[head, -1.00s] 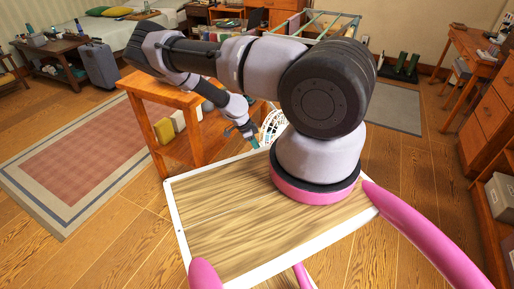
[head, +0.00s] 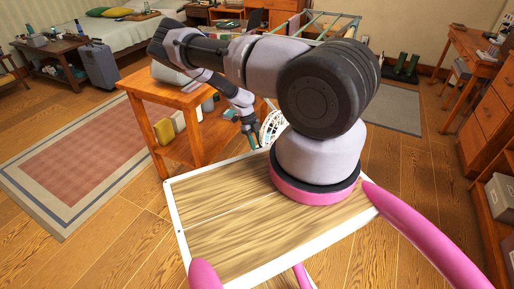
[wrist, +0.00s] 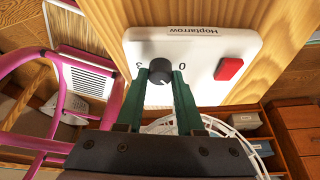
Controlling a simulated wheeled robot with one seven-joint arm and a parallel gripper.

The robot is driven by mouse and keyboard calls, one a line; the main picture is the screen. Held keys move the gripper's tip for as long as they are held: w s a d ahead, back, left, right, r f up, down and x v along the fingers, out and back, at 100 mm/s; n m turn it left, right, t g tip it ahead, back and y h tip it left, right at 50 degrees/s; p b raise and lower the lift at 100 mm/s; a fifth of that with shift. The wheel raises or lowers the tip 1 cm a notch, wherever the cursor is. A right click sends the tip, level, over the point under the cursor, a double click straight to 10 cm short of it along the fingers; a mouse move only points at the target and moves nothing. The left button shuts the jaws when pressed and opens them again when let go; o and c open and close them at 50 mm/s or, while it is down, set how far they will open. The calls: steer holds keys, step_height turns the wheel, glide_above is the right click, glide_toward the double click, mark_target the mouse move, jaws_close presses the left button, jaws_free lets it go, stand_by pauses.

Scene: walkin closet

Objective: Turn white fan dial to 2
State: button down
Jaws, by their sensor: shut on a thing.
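The white fan (head: 270,126) stands beside the wooden shelf unit, partly hidden behind my arm. Its cage (wrist: 240,125) also shows low in the wrist view. Its white control panel (wrist: 205,52) fills the upper middle there, with upside-down lettering. The dark grey round dial (wrist: 160,70) sits between the marks 3, at left, and 0, at right. My gripper (wrist: 158,88) has its two green fingers closed on the dial's sides. The dial's pointer and the other numbers are not readable. In the head view my gripper (head: 251,140) is small, at the fan.
A red button (wrist: 229,69) sits right of the dial on the panel. The orange wooden shelf unit (head: 180,93) stands close to my arm. A rug (head: 85,160) lies at left. Open floor (head: 415,200) lies at right.

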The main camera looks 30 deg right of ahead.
steer(key=m+y, duration=0.1)
steer(key=m, duration=0.1)
steer(key=m+y, duration=0.1)
steer(key=m, duration=0.2)
steer(key=shift+d+m, duration=0.2)
steer(key=shift+m, duration=0.1)
steer(key=shift+m+y, duration=1)
steer(key=shift+m, duration=1.3)
steer(key=shift+d, duration=0.1)
steer(key=c, duration=0.5)
jaws_free()
steer(key=v, duration=1)
steer(key=shift+d+r, duration=0.1)
steer(key=shift+r, duration=0.3)
